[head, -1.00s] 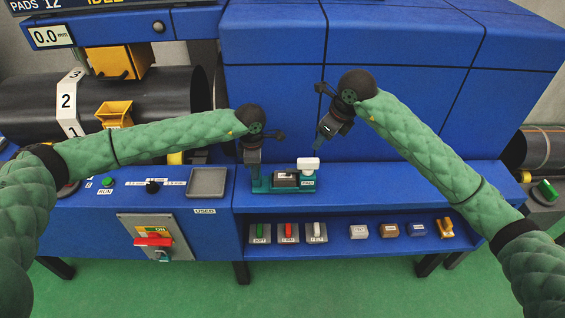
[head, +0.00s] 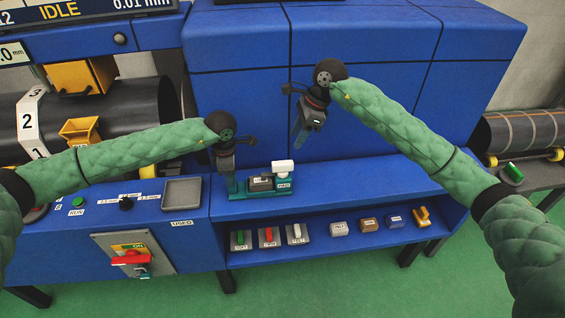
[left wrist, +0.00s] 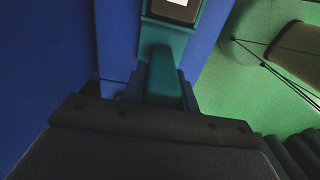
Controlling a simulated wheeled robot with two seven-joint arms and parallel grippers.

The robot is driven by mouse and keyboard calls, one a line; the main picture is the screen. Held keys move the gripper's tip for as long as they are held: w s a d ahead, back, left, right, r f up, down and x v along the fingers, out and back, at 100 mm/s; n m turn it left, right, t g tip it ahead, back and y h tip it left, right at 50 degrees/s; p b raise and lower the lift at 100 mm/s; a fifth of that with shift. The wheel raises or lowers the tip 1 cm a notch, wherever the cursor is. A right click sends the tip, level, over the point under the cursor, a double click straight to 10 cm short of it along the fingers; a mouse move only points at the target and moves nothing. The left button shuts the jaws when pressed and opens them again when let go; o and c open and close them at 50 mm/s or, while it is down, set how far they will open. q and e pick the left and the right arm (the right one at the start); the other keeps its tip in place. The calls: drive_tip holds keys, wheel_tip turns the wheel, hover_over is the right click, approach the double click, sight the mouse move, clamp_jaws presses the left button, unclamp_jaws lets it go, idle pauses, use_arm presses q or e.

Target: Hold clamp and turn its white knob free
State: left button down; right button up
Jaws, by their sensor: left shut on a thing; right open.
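The clamp (head: 260,193) is a teal base with a dark labelled block in its middle, lying on the blue ledge. Its white knob (head: 283,167) sits on top of its right end. My left gripper (head: 232,190) points down and is shut on the clamp's left end. The left wrist view shows the clamp's teal bar (left wrist: 161,75) between the fingers; the knob is out of that view. My right gripper (head: 296,138) is open and empty, above and slightly right of the knob, apart from it.
A grey tray (head: 182,193) marked USED lies left of the clamp. The lower shelf holds green, red and white handled pieces (head: 268,237) and several small blocks (head: 368,225). A tall blue housing (head: 340,60) stands behind the ledge. The ledge right of the clamp is clear.

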sight(283, 162)
drive_tip(key=x, duration=1.2)
drive_tip(key=shift+d, duration=0.1)
clamp_jaws()
